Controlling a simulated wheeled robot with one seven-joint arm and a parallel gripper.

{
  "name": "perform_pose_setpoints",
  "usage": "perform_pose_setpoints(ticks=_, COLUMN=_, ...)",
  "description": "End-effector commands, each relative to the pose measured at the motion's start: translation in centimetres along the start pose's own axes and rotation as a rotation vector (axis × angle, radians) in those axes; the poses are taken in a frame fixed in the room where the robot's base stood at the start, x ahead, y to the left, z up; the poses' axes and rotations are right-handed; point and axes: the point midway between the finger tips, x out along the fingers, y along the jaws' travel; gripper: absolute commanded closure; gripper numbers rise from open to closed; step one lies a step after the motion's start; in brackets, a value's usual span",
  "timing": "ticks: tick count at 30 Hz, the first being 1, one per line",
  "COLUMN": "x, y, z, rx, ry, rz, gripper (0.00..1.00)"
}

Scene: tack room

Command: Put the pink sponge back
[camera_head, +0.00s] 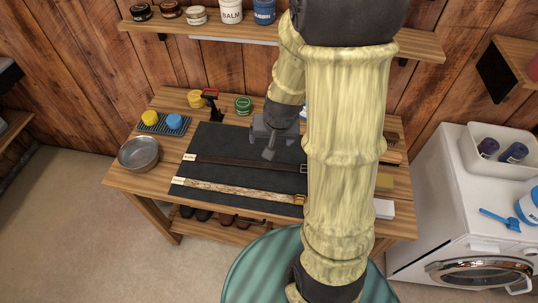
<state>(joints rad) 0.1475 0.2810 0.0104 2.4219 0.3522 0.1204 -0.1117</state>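I cannot make out a pink sponge; part of the table is hidden behind my arm. A yellow round sponge (149,118) and a blue round sponge (174,121) sit on a dark blue ridged rack (163,129) at the table's left back. My gripper (268,152) points down over the dark mat (225,144), above and behind the brown strap. Its fingers are too small and dark to tell whether they are open or hold anything.
A metal bowl (139,153) stands at the table's left edge. A dark brown strap (240,164) and a pale patterned strap (240,192) lie across the mat. Yellow and green tins (244,105) and a red-and-black tool (211,100) stand behind. A shelf (165,26) overhangs the back.

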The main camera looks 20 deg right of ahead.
Motion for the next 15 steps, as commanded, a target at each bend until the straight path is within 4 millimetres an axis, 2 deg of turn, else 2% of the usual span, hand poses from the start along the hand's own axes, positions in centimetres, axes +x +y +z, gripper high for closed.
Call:
perform_pose_setpoints(ticks=1, x=-1.7, y=-0.9, z=1.4, rx=-0.073, ry=-0.013, rz=-0.01, gripper=0.18)
perform_pose_setpoints(ticks=3, x=-3.6, y=-1.6, z=3.4, rx=-0.17, ry=-0.04, rz=-0.013, gripper=0.18)
perform_pose_setpoints(ticks=6, x=-5.7, y=-1.9, z=5.9, rx=-0.282, ry=-0.07, rz=-0.003, gripper=0.18)
perform_pose_setpoints(ticks=10, x=-7.1, y=-1.7, z=7.6, rx=-0.359, ry=-0.091, rz=0.014, gripper=0.18)
perform_pose_setpoints(ticks=15, x=-7.2, y=-1.6, z=7.9, rx=-0.372, ry=-0.098, rz=0.019, gripper=0.18)
